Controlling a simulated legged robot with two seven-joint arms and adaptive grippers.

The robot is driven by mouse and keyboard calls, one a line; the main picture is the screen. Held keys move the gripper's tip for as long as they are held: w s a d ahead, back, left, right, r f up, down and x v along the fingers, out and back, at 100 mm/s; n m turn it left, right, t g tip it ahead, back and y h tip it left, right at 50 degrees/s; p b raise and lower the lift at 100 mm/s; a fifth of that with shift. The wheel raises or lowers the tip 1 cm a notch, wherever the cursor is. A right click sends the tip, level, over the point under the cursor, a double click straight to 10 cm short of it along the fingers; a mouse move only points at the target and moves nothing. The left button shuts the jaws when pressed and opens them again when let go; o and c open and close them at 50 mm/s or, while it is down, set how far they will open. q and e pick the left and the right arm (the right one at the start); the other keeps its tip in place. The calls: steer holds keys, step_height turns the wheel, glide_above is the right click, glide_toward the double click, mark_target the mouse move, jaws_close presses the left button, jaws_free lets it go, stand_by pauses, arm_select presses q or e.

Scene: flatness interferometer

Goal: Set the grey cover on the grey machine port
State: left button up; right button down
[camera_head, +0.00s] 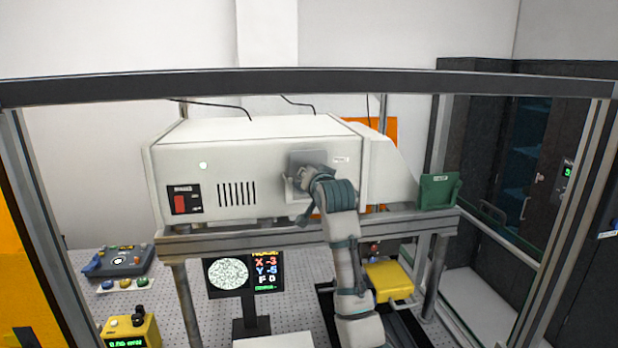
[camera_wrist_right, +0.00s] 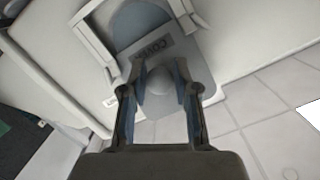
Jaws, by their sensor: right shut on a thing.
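The grey cover (camera_wrist_right: 157,50) shows in the wrist view, with a dark label and a round knob. My right gripper (camera_wrist_right: 162,88) is shut on its knob. In the head view my right gripper (camera_head: 302,182) is at the front of the white machine, and the grey cover (camera_head: 308,158) shows partly behind it. The machine port (camera_wrist_right: 95,35) has a pale raised frame; the cover lies over or within it in the wrist view. I cannot tell whether the cover is fully seated or touching. My left gripper is not in view.
The white machine (camera_head: 228,150) rests on a metal frame (camera_head: 205,243). A green box (camera_head: 438,191) stands at its right end. A monitor (camera_head: 230,275), a yellow block (camera_head: 389,281) and a control box (camera_head: 118,261) are below. A dark bar (camera_head: 300,82) crosses in front.

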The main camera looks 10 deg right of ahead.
steer(key=shift+w+f, duration=0.25)
steer(key=shift+f, duration=0.7)
steer(key=shift+w+f, duration=0.2)
steer(key=shift+f, duration=0.15)
steer(key=shift+f+b, duration=0.3)
steer(key=shift+b, duration=0.1)
steer(key=shift+w+f+b, duration=0.25)
steer(key=shift+f+b, duration=0.2)
steer(key=shift+f, duration=0.15)
steer(key=shift+s+d+f, duration=0.1)
steer(key=shift+f, duration=0.1)
steer(key=c, duration=1.9)
jaws_free()
